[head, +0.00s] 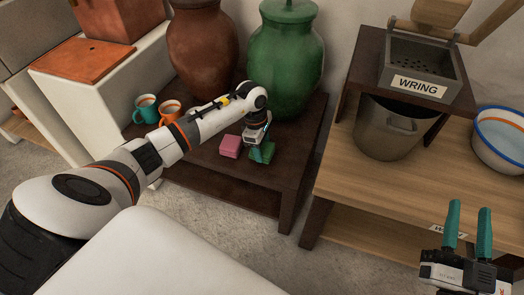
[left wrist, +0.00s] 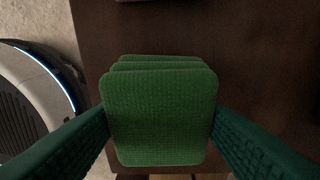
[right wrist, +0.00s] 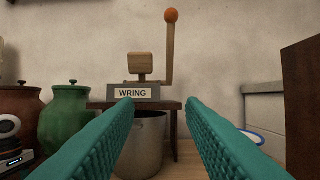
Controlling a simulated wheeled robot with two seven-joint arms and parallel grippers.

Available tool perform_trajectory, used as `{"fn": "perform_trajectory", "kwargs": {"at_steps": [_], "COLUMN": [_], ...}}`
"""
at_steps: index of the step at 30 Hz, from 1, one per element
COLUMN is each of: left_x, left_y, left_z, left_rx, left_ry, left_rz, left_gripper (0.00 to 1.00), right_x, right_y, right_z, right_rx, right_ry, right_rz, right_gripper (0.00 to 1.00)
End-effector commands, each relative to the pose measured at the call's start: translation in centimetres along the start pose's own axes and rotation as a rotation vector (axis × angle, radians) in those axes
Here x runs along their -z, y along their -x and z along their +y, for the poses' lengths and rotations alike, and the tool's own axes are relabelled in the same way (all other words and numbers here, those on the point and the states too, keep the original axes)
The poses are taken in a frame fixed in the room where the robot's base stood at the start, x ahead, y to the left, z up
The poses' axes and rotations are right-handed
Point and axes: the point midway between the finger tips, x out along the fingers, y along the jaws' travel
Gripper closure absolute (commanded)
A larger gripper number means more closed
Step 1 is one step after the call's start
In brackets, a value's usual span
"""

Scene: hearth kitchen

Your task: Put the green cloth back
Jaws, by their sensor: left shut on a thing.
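The green cloth (head: 264,155) is folded and at the dark low table, beside a pink cloth (head: 229,146). In the left wrist view the green cloth (left wrist: 160,115) shows as a folded stack between my two fingers. My left gripper (head: 261,146) is shut on it from above. The cloth is at or just above the tabletop; I cannot tell which. My right gripper (head: 467,232) is open and empty at the lower right, and in the right wrist view nothing is between its fingers (right wrist: 158,103).
The dark table (head: 286,178) also holds a teal mug (head: 146,108), an orange mug (head: 171,111), a brown jar (head: 203,55) and a green jar (head: 286,60). At right stand a WRING box (head: 425,70), a metal bucket (head: 385,130) and a basin (head: 499,138) on a wooden bench (head: 350,185).

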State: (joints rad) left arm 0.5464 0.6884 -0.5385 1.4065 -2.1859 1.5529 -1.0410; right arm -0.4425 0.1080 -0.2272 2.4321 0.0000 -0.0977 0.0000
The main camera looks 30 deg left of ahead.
Motion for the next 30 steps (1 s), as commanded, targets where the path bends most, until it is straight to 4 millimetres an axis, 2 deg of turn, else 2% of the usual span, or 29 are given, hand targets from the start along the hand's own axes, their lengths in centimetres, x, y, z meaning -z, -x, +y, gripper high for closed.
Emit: {"fn": "perform_trajectory", "kwargs": {"at_steps": [1,4,21,22,25,30], "left_x": [-0.1,-0.2,-0.2,-0.2,-0.2,-0.2], "left_y": [-0.8,-1.3,-1.7,-1.6,-1.6,-1.6], "left_z": [0.0,0.0,-0.1,0.0,0.0,0.0], "left_rx": [0.0,0.001,0.002,0.001,0.001,0.001], "left_ry": [0.0,0.001,0.0,0.0,0.0,0.0], "left_rz": [0.001,0.001,0.0,0.0,0.0,0.0], "left_gripper": [0.62,0.62,0.62,0.39,0.23,0.22], "right_x": [-0.4,-1.3,-2.3,-2.4,-2.4,-2.4], "right_y": [0.0,0.0,0.1,0.1,0.1,0.1], "right_z": [0.1,0.2,0.4,0.4,0.4,0.4], "right_rx": [-0.002,-0.005,-0.008,-0.008,-0.009,-0.009], "right_ry": [-0.002,-0.004,-0.006,-0.006,-0.007,-0.007], "right_rz": [-0.04,-0.095,-0.161,-0.164,-0.161,-0.16], "right_gripper": [0.64,0.64,0.64,0.64,0.64,0.64]}}
